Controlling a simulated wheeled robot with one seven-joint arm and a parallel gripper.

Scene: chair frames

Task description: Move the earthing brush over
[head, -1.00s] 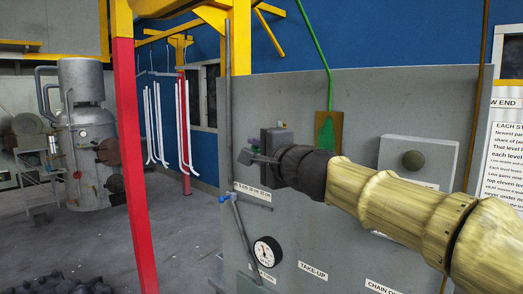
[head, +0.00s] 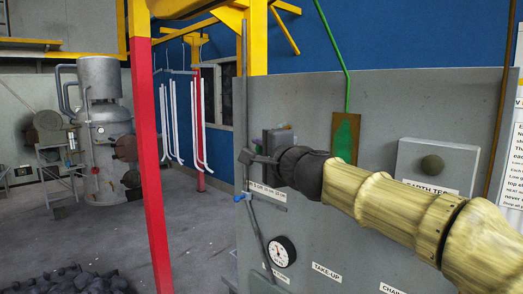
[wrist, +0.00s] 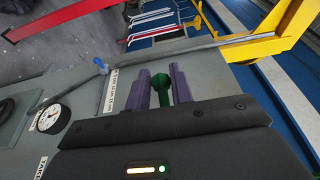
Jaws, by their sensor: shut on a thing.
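The panel bears a round gauge (head: 283,252), a blue-tipped lever (head: 243,197), a brown board with a green patch (head: 345,137) and a grey box with a round knob (head: 432,164). A red and yellow post (head: 152,160) stands left of it.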

